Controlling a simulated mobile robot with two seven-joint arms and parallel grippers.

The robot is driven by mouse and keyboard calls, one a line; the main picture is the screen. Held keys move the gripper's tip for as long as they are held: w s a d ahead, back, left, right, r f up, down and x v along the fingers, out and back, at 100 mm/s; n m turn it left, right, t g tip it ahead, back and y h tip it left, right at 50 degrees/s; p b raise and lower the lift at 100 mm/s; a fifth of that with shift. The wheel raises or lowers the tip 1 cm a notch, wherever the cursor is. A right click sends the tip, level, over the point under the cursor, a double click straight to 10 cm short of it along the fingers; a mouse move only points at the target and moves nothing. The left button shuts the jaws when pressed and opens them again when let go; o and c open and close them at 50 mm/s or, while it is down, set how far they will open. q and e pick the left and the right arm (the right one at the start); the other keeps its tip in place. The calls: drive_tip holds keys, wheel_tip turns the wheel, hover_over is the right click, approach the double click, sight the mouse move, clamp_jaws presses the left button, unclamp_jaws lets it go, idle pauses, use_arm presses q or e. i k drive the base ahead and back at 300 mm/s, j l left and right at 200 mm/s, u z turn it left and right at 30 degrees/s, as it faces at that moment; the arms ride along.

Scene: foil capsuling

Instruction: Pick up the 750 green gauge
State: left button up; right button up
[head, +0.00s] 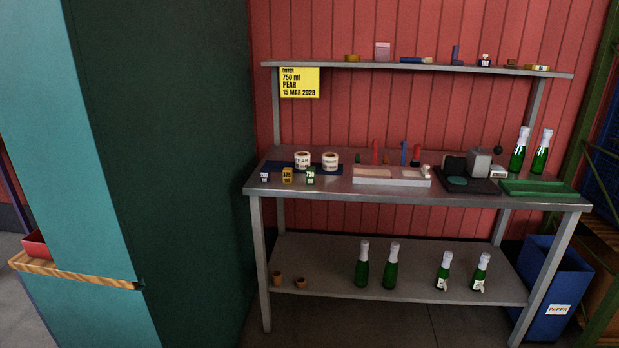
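The green gauge (311,178), a small block with a label that looks like 750, stands near the front left edge of the metal workbench (350,192). A yellow gauge (287,176) stands just left of it, and a smaller pale and dark gauge (265,178) is further left. A yellow order card (299,82) hanging from the upper shelf reads 750 ml, PEAR, 15 MAR 2028. Neither of my grippers is in the head view.
Label rolls (303,160) stand behind the gauges. A large teal and dark green block (195,150) fills the left. Floor shows before the bench.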

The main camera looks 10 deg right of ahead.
sight(311, 172)
drive_tip(key=i+u, duration=0.15)
drive_tip(key=i, duration=0.4)
drive_tip(key=i+l+u, duration=0.15)
drive_tip(key=i, duration=0.35)
